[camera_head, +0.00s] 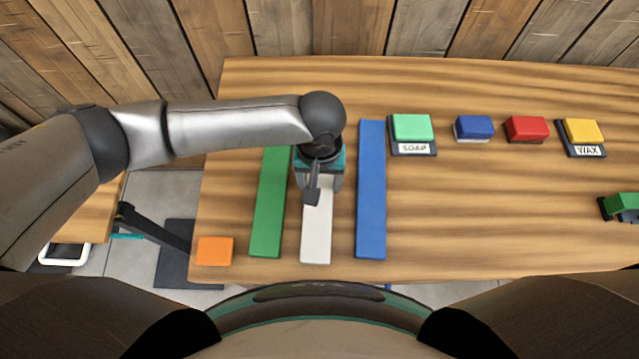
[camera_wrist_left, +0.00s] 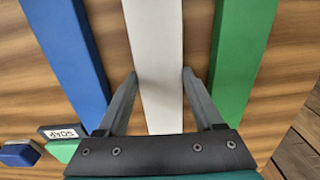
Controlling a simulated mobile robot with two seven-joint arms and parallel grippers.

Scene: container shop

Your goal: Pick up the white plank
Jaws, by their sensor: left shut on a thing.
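The white plank (camera_head: 316,235) lies lengthwise on the wooden table between a green plank (camera_head: 270,205) and a blue plank (camera_head: 371,190). My left gripper (camera_head: 312,198) is over the white plank and hides its far part. In the left wrist view, the fingers of my left gripper (camera_wrist_left: 160,74) stand on either side of the white plank (camera_wrist_left: 157,35), against its long edges. The gripper is shut on it. I cannot tell any gap between the plank and the table. My right gripper is not in view.
Right of the planks stand a green block on a SOAP base (camera_head: 412,150), a blue block (camera_head: 473,128), a red block (camera_head: 526,129) and a yellow block on a WAX base (camera_head: 582,132). An orange block (camera_head: 215,251) sits at the front left. The table's front right is mostly clear.

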